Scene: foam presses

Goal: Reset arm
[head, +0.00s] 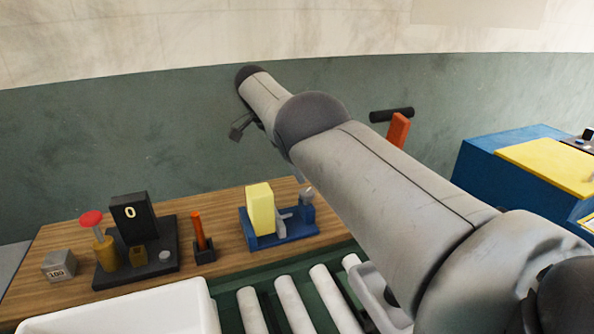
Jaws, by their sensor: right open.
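My right arm reaches in from the lower right, raised across the middle of the head view. Its gripper (238,133) hangs at the far end of the arm, in front of the green wall and above the wooden bench (82,228). The gripper is small in the picture, partly hidden by my wrist, and open. I see nothing held in it. My left gripper is not in view.
On the bench are a black press with a red knob (91,218) and "0" display (131,213), a grey "100" block (59,266), an orange-handled tool (198,230) and a blue fixture with a yellow block (260,208). Rollers (291,303) and a white bin (130,309) lie in front.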

